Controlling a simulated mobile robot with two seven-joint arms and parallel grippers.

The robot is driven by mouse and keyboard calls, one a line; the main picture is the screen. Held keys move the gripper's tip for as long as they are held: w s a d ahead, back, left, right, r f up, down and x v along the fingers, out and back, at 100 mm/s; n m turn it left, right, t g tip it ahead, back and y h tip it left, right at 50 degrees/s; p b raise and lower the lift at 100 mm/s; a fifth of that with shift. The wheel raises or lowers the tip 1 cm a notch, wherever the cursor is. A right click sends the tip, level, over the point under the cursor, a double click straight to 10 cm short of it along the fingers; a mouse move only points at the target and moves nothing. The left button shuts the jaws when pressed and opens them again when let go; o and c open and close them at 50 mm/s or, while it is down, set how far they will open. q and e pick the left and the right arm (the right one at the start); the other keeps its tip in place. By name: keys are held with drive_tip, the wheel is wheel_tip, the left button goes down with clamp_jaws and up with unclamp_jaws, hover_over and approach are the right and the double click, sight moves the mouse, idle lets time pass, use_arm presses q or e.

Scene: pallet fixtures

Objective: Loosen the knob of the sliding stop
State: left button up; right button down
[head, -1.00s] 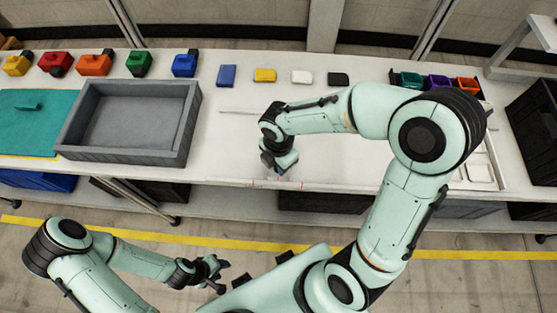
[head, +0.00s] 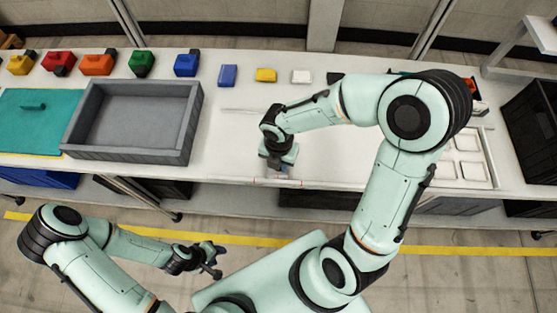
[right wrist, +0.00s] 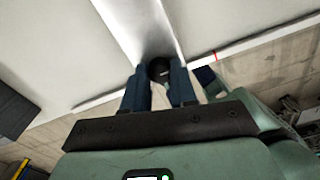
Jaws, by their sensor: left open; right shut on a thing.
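The black round knob (right wrist: 159,70) of the sliding stop shows in the right wrist view between the two dark blue fingers of my right gripper (right wrist: 160,84). The gripper is shut on it. In the head view my right gripper (head: 280,170) points down at the table's front edge and hides the knob and most of the stop. A pale rail with red marks (head: 262,182) runs along that edge beneath it. My left gripper (head: 213,260) is open and empty, over the floor in front of the table and apart from everything.
A grey tray (head: 189,130) and a teal mat (head: 30,145) lie on the table's left. Several coloured blocks stand along the back, among them a blue one (head: 228,75). My right arm covers the table's middle right. A white compartment tray (head: 489,165) lies at right.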

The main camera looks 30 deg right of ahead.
drive_tip(key=shift+r, duration=0.1)
drive_tip(key=c, duration=0.9)
unclamp_jaws()
wheel_tip(320, 180, up, 6)
drive_tip(key=shift+w+r+p, duration=0.15)
drive_tip(key=shift+p, duration=0.35)
use_arm(q)
drive_tip(key=shift+w+r, duration=0.6)
drive_tip(key=shift+w, duration=0.15)
use_arm(e)
wheel_tip(320, 180, up, 7)
use_arm(q)
drive_tip(key=shift+s, duration=0.1)
